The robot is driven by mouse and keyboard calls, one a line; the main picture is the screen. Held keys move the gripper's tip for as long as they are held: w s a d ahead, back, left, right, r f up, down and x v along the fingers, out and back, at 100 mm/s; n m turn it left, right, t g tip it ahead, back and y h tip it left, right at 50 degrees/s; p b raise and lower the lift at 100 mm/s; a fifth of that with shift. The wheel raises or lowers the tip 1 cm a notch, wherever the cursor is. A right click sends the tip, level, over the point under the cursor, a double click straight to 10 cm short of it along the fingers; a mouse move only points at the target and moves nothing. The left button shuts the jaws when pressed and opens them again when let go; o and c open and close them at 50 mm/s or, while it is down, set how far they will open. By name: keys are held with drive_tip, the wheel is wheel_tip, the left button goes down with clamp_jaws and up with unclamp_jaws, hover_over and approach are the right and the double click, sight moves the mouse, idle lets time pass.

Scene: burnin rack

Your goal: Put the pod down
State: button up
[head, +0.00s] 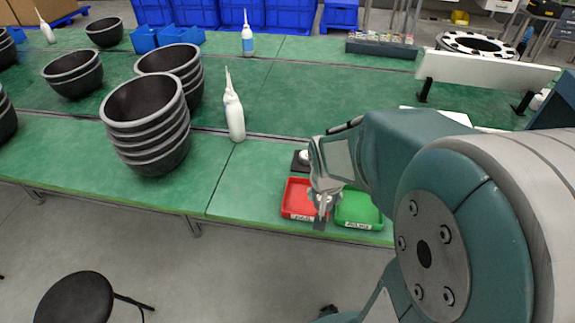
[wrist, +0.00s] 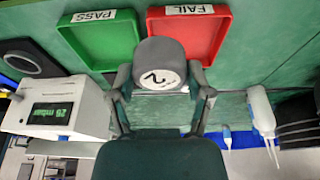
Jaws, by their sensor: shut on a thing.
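My gripper (wrist: 163,88) is shut on a dark grey pod (wrist: 150,50) with a round white label marked "2". In the wrist view, the pod covers the near part of the gap between the green PASS tray (wrist: 85,45) and the red FAIL tray (wrist: 222,40), overlapping the red one's edge. In the head view, my gripper (head: 323,207) points down by the inner edges of the red tray (head: 292,207) and the green tray (head: 360,208). The pod is hard to make out there. Both trays look empty where visible. The pod's height above them is unclear.
A small dark block with a white top (head: 302,158) sits behind the red tray. A white bottle (head: 234,112) and stacked black bowls (head: 150,125) stand left. The wrist view shows a white display device (wrist: 55,108) and a dark ringed block (wrist: 22,62).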

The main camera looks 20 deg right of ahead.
drive_tip(key=w+f, duration=0.2)
drive_tip(key=w, duration=0.3)
hover_over(307, 199)
drive_tip(key=s, duration=0.2)
drive_tip(key=f, duration=0.5)
drive_tip(key=shift+w+a+f, duration=0.1)
drive_tip(key=shift+w+a, duration=0.05)
drive_tip(key=shift+a, duration=0.2)
drive_tip(key=shift+w+f, duration=0.35)
drive_tip(key=shift+f, duration=0.05)
drive_tip(key=shift+s+x, duration=0.15)
drive_tip(key=shift+x, duration=0.65)
drive_tip(key=shift+s+x, duration=0.1)
drive_tip(key=shift+x, duration=0.75)
drive_tip(key=shift+a+f, duration=0.15)
drive_tip(key=shift+a, duration=0.05)
drive_tip(key=o, duration=1.1)
